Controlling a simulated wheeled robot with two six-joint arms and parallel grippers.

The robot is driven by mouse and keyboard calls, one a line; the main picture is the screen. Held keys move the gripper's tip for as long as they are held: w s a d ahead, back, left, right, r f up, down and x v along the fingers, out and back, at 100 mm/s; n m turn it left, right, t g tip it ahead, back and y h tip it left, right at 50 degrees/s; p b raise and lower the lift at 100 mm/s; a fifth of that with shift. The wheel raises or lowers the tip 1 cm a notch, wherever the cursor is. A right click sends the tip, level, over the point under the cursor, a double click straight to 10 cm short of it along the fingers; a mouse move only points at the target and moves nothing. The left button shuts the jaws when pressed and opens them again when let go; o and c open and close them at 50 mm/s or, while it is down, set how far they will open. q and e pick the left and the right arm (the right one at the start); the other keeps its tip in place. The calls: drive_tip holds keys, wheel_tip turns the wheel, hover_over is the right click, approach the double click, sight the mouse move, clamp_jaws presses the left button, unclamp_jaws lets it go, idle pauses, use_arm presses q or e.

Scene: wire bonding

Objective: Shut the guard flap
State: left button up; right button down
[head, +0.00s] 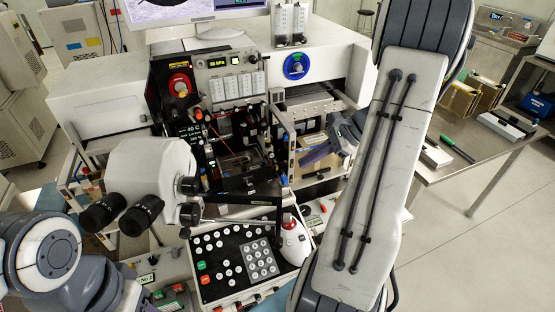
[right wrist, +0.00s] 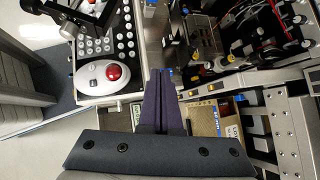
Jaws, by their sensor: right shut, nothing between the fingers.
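The wire bonding machine (head: 215,95) stands in the middle of the head view, with its dark work area (head: 238,165) facing me. I cannot clearly pick out the guard flap or tell how far open it is; the crowded parts there hide its outline. My right gripper (head: 304,159) is at the right side of the work area, in front of the machine's open side bay. In the right wrist view my right gripper (right wrist: 160,74) shows its dark purple fingers together, with nothing between them. My left arm shows at the lower left of the head view, but its gripper is out of view.
A microscope head (head: 150,175) with black eyepieces juts out at the left front. A keypad panel (head: 232,262) with a white and red trackball (head: 294,240) lies below the work area. A steel table (head: 480,150) stands at right.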

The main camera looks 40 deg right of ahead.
drive_tip(key=d+m+t+h, duration=0.2)
drive_tip(key=d+m+t, duration=0.1)
drive_tip(key=m, duration=0.2)
drive_tip(key=p, duration=0.3)
approach(266, 166)
drive_tip(key=x, duration=0.4)
drive_tip(key=shift+w+d+f, duration=0.1)
drive_tip(key=shift+f, duration=0.2)
use_arm(q)
drive_tip(key=shift+r+p, duration=0.35)
drive_tip(key=shift+r, duration=1.55)
use_arm(e)
drive_tip(key=shift+w+a+f, duration=0.1)
drive_tip(key=shift+w+a, duration=0.2)
drive_tip(key=shift+w, duration=0.2)
